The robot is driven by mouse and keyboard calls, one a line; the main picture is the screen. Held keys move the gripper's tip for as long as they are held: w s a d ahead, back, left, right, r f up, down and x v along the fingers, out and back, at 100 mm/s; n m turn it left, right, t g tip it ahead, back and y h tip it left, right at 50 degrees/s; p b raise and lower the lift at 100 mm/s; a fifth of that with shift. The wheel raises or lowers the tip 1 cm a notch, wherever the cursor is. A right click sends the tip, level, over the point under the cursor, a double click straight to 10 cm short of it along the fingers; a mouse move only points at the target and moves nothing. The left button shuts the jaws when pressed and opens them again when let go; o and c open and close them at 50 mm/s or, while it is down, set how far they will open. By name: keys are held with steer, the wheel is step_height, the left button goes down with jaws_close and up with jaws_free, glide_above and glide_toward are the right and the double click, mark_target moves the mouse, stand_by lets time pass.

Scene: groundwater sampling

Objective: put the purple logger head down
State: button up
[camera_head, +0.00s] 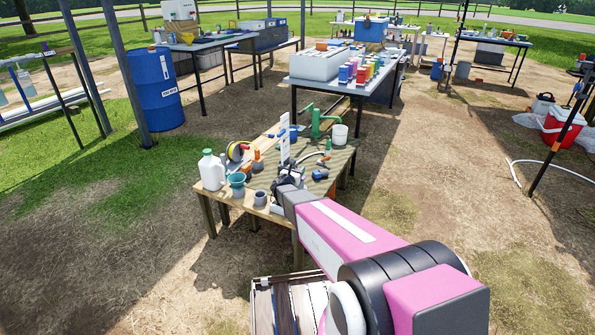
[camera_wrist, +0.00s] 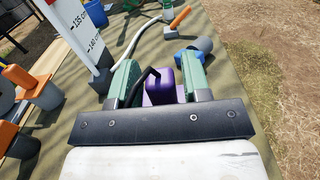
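The purple logger head (camera_wrist: 161,88) shows in the wrist view as a purple block with a black curved loop at its left. It sits between the two green fingers of my gripper (camera_wrist: 158,80), which look shut on it. Its lower part is hidden behind the dark gripper bar. In the head view my gripper (camera_head: 289,180) is over the front part of the low wooden table (camera_head: 332,180), and I cannot make out the purple head there. The gap between the head and the tabletop is unclear.
A white staff gauge (camera_head: 284,138) stands just beyond my gripper. The table also holds a white jug (camera_head: 211,171), a teal funnel (camera_head: 236,181), a grey cup (camera_head: 260,198), a green hand pump (camera_head: 316,123) and a white bucket (camera_head: 340,134). An orange-handled tool (camera_wrist: 180,17) lies beyond the fingers.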

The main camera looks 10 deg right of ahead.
steer(key=shift+o, duration=0.3)
steer(key=shift+r, duration=0.1)
steer(key=shift+s+a, duration=0.15)
steer(key=shift+s, duration=0.05)
steer(key=v, duration=1.1)
steer(key=s+d+r+m+g, duration=0.1)
steer(key=s+d+m+g, duration=0.95)
steer(key=s+m, duration=0.45)
steer(key=s+a+r+m+g+y, duration=0.1)
steer(key=s+a+m+g+y, duration=0.1)
steer(key=s+m+y, duration=0.3)
steer(key=s+a+r+m+g+y, duration=0.1)
steer(key=s+r+m+g+y, duration=0.1)
steer(key=s+m+y, duration=0.3)
steer(key=s+m, duration=0.3)
steer(key=shift+a+r+m+y, duration=0.3)
steer(key=shift+a+m, duration=0.05)
steer(key=shift+m, duration=0.05)
